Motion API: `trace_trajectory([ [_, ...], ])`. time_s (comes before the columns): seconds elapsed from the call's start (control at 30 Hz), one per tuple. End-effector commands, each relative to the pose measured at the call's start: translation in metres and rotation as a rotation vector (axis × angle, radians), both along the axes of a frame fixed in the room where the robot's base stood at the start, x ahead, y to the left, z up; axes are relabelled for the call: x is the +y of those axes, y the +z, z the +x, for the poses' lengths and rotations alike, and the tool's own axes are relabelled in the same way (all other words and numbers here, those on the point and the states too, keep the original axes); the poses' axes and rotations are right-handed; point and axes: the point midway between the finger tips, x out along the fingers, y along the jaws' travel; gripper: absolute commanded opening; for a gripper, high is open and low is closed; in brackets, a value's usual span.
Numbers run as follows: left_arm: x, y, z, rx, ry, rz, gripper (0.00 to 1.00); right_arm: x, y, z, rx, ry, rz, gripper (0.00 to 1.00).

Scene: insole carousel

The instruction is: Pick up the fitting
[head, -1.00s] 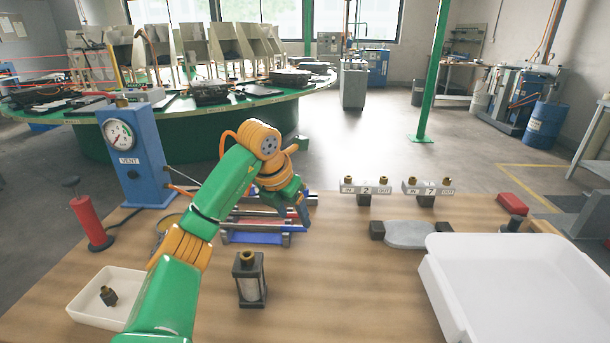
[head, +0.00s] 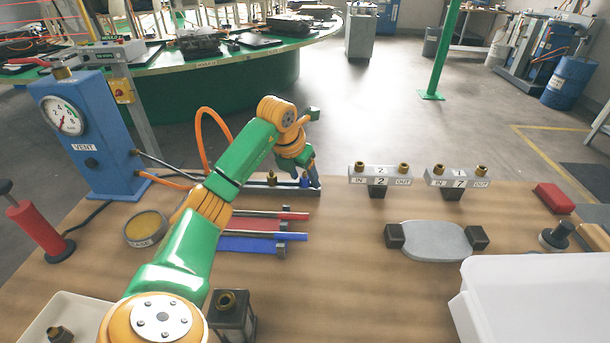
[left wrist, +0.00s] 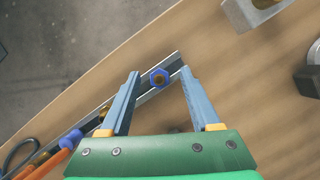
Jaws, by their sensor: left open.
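A fitting with a blue hex collar and a dark centre (left wrist: 159,78) sits near the end of a metal rail (left wrist: 146,95) in the left wrist view. My left gripper (left wrist: 160,73) is open, with one finger on each side of this fitting and a gap on both sides. In the head view the left gripper (head: 308,172) is over the right end of the rail, partly hiding what stands there. A brass fitting (head: 271,177) stands further left on the rail. Another dark and brass fitting (head: 60,335) lies in a white tray at lower left. My right gripper is not seen.
A blue gauge stand (head: 88,130) with orange hoses is at the left. Red and blue strips (head: 262,243) lie in front of the rail. Two numbered blocks (head: 380,180) stand to the right. A white bin (head: 535,295) fills the lower right.

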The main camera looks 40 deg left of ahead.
Motion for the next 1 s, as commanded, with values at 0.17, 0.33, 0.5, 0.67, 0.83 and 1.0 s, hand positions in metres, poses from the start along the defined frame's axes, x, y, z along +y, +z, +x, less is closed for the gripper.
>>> trace_trajectory([
  [0.17,0.0,-0.001,0.0,-0.001,0.0,0.001,0.63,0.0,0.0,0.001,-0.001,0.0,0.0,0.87],
  [0.33,0.0,0.0,0.0,-0.001,0.0,0.0,0.2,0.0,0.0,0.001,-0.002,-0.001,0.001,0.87],
  [0.5,0.0,0.0,0.0,-0.001,0.0,0.0,0.0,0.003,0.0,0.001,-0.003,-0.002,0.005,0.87],
  [0.67,0.0,0.0,0.0,-0.001,0.0,0.001,0.0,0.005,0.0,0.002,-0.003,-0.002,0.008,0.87],
  [0.83,0.0,0.006,0.001,-0.003,0.0,0.001,0.0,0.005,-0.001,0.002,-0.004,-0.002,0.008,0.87],
  [1.0,0.001,0.034,0.001,-0.006,0.001,0.002,0.0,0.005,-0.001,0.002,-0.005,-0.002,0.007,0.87],
])
